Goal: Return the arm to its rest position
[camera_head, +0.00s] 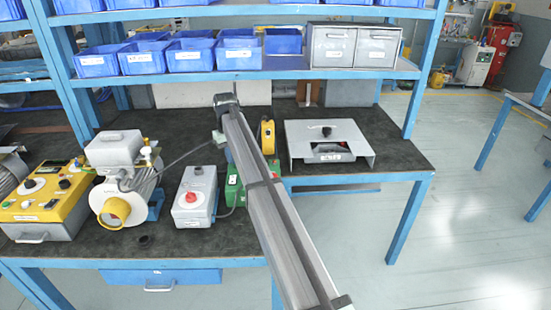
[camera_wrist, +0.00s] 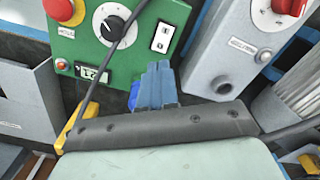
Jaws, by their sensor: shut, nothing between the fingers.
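My gripper (camera_wrist: 156,84) shows in the camera_wrist view as blue-grey fingers beyond a dark bolted bar. The fingers are shut with nothing between them. They point toward the lower edge of a green control box (camera_wrist: 133,48) and do not visibly hold it; whether they touch anything is unclear. In the camera_head view my arm (camera_head: 268,200) reaches from the bottom right up and left over the bench; the gripper is not clearly visible there.
The dark bench (camera_head: 385,150) carries a yellow control box (camera_head: 40,205), a blower (camera_head: 122,180), a grey box with a red button (camera_head: 196,196) and a grey panel unit (camera_head: 328,145). A shelf (camera_head: 280,75) with blue bins spans above. Open floor lies right.

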